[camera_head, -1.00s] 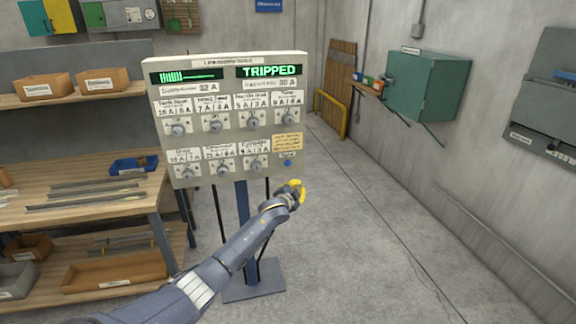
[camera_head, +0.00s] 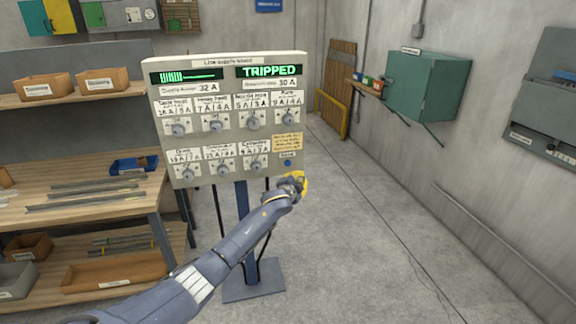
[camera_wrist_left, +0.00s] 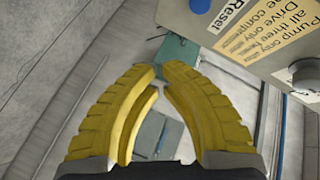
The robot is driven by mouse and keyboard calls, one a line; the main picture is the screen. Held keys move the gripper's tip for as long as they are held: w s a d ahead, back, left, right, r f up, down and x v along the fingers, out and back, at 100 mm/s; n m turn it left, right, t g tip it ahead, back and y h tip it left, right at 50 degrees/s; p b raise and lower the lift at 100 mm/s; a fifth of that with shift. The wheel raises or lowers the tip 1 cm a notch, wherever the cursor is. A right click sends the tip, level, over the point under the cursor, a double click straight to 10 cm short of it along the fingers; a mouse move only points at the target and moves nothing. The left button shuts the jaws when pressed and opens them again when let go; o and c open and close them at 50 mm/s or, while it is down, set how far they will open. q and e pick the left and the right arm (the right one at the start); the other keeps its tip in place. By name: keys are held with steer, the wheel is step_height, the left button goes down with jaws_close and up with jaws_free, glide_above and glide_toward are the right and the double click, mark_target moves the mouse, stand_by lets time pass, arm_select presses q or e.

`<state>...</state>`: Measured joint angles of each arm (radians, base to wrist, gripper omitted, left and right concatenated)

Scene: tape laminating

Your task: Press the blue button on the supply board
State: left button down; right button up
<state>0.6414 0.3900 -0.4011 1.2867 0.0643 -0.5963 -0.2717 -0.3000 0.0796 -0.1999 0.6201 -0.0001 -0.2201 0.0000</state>
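The supply board (camera_head: 225,148) is a pale panel on a blue post, with a lit "TRIPPED" display (camera_head: 269,71) and rows of knobs. The blue button (camera_head: 288,163) is at its lower right, below a tan note. In the left wrist view the blue button (camera_wrist_left: 201,5) is cut by the top edge, beside a "Reset" label (camera_wrist_left: 233,14). My left gripper (camera_head: 303,186) is just below the button in the head view, apart from it in the left wrist view. Its yellow fingers (camera_wrist_left: 159,72) have their tips almost together, with nothing between them. My right gripper is out of view.
A wooden workbench (camera_head: 95,203) with metal strips and bins stands to the left. A green cabinet (camera_head: 430,85) hangs on the right wall, with a yellow rail (camera_head: 330,112) beyond. The floor right of the board is clear.

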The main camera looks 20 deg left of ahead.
mark_target(296, 164)
arm_select(q)
steer(key=shift+w+a, duration=1.3)
steer(key=shift+w, duration=0.25)
steer(key=shift+w+a, duration=1.25)
steer(key=shift+w, duration=0.3)
steer(key=shift+w+a, duration=0.15)
steer(key=shift+w, duration=0.05)
steer(key=shift+w+a, duration=0.1)
steer(key=shift+w, duration=0.05)
steer(key=shift+w+a, duration=0.3)
steer(key=shift+w, duration=0.1)
stand_by(0.4)
stand_by(0.3)
steer(key=shift+s+d, duration=0.5)
steer(key=shift+s, duration=0.25)
steer(key=s+d, duration=0.1)
steer(key=s, duration=0.1)
steer(key=s+d, duration=0.2)
steer(key=shift+d, duration=0.1)
stand_by(0.5)
